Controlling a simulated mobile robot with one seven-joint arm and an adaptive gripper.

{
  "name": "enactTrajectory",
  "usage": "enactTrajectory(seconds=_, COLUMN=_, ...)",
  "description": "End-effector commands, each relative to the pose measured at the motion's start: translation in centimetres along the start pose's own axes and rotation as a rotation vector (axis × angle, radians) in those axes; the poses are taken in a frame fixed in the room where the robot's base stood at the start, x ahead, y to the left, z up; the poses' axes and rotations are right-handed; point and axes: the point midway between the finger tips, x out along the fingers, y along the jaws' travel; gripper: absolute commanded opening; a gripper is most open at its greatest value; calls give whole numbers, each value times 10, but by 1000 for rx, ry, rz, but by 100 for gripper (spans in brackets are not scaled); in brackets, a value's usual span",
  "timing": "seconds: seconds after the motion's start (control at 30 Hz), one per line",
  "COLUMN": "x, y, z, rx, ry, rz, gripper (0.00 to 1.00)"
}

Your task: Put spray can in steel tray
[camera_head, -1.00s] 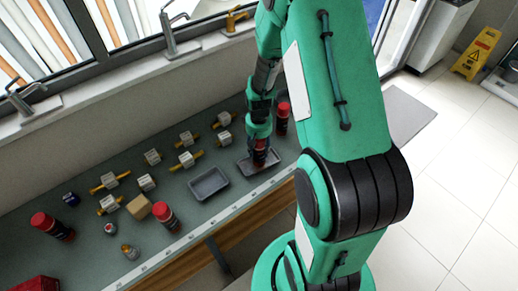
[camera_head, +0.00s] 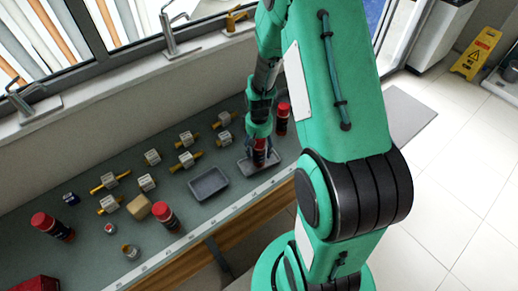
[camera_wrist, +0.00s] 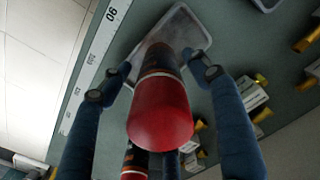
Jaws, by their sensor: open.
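A spray can (camera_head: 260,154) with a red cap and dark body stands in the steel tray (camera_head: 246,168) at the right end of the bench. The wrist view shows its red cap (camera_wrist: 160,112) close up, with the tray (camera_wrist: 190,22) under its base. My gripper (camera_head: 262,141) is open around the can, with one finger on either side. In the wrist view the fingertips (camera_wrist: 158,76) stand apart from the can's body. The can's lower end is partly hidden in the head view.
A second, empty grey tray (camera_head: 208,185) lies to the left. Another red-capped can (camera_head: 283,118) stands just behind my gripper. More red-capped cans (camera_head: 165,216), several valve fittings (camera_head: 188,159) and a tan block (camera_head: 139,207) occupy the bench to the left.

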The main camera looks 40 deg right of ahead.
Motion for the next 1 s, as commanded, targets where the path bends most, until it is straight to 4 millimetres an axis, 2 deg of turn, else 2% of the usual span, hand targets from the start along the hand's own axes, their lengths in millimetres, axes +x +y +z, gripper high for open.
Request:
enactTrajectory(seconds=0.27, x=-31, y=0, z=-1, rx=0, ry=4, rz=1, gripper=62)
enactTrajectory(seconds=0.7, x=-100, y=0, z=0, rx=0, ry=2, rz=1, gripper=62)
enactTrajectory(seconds=0.83, x=-112, y=0, z=-1, rx=0, ry=3, rz=1, gripper=62)
enactTrajectory(seconds=1.0, x=-118, y=0, z=0, rx=0, ry=0, rz=0, gripper=62)
